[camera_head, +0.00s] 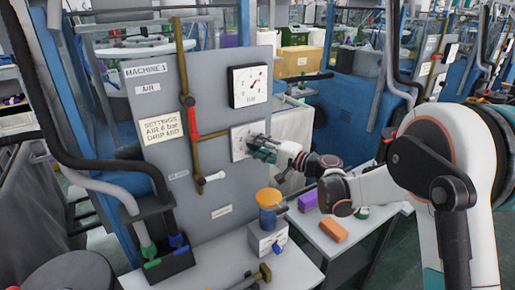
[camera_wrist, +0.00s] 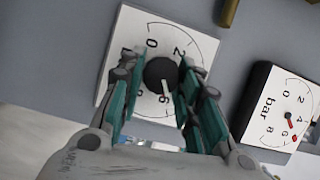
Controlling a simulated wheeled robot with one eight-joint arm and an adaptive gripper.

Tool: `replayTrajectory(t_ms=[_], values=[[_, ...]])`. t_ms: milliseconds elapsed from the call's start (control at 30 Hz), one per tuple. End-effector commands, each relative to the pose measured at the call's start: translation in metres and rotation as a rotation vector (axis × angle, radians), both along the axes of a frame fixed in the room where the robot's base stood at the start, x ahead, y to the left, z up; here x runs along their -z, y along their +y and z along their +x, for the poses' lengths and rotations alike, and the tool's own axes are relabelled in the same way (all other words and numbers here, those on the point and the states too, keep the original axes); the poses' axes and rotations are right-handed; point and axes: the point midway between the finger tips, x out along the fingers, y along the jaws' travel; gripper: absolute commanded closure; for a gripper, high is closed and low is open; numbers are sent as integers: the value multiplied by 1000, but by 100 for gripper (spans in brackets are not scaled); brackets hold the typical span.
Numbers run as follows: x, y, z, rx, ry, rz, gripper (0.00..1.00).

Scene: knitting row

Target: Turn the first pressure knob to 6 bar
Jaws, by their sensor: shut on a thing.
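The square white dial plate (camera_head: 238,141) of the pressure knob is on the grey panel below the gauge. The black knob (camera_wrist: 160,72) shows in the wrist view; its white mark points toward the printed 6. My gripper (camera_head: 257,148) reaches the dial from the right. In the wrist view my gripper (camera_wrist: 158,82) has its teal fingers on both sides of the knob and is shut on it. The bar gauge (camera_head: 250,86) has a red needle, which in the wrist view gauge (camera_wrist: 288,112) points near the 6. The head view hides the knob behind my fingers.
A red-handled valve lever (camera_head: 190,115) on a brass pipe is left of the dial. An orange-topped cup (camera_head: 268,205) stands below. A side table (camera_head: 345,243) holds purple and orange blocks.

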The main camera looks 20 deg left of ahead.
Motion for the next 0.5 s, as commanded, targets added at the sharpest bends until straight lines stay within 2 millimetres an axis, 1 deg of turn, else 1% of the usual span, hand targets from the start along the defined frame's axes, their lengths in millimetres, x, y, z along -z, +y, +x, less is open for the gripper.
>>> replayTrajectory(t_ms=[500], values=[[1,-1,0,2,33,28,93]])
